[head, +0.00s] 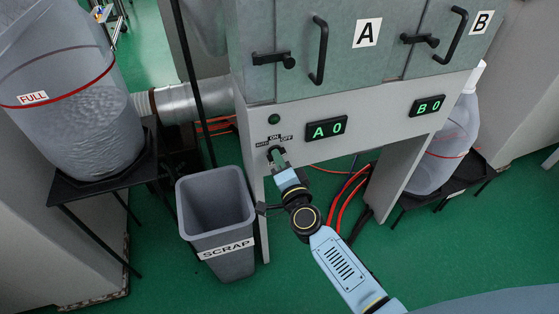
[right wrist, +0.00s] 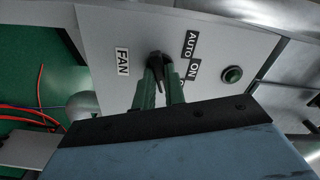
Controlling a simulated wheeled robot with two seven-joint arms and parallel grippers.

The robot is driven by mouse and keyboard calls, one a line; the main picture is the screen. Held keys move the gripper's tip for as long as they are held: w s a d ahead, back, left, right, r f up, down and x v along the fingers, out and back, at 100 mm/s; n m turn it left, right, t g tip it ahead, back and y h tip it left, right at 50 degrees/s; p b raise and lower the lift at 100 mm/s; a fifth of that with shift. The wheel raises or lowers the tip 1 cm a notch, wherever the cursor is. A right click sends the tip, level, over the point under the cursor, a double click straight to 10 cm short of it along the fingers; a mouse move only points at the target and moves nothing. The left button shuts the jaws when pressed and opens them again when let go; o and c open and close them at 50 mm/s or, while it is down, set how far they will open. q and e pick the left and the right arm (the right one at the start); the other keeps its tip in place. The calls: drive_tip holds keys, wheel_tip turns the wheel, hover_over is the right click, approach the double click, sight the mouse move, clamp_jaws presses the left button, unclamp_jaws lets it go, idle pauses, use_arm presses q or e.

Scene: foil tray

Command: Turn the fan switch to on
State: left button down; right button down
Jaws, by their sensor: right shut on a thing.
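The fan switch is a small black knob (head: 273,150) on the light grey panel below door A. AUTO is printed to its left, ON above it and OFF to its right. In the right wrist view the knob (right wrist: 157,62) sits between the FAN label (right wrist: 123,62) and the ON label (right wrist: 195,70). My right gripper (head: 279,159) is at the panel, its green fingers (right wrist: 160,80) shut on the knob. The fingers hide part of the knob and the OFF label in the wrist view. I cannot tell which mark the knob points at. My left gripper is not in view.
A round green lamp (head: 274,119) is above the switch. Displays A 0 (head: 326,129) and B 0 (head: 427,106) are to the right. A grey SCRAP bin (head: 216,212) stands left of my right arm. Red hoses (head: 352,200) lie behind it.

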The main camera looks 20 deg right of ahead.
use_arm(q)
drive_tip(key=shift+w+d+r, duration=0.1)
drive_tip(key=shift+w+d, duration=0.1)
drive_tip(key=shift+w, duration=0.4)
use_arm(e)
drive_tip(key=m, duration=0.3)
drive_tip(key=shift+m, duration=0.4)
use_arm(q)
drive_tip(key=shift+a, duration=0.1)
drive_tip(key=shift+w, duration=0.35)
use_arm(e)
drive_tip(key=c, duration=1.5)
unclamp_jaws()
drive_tip(key=shift+o, duration=0.2)
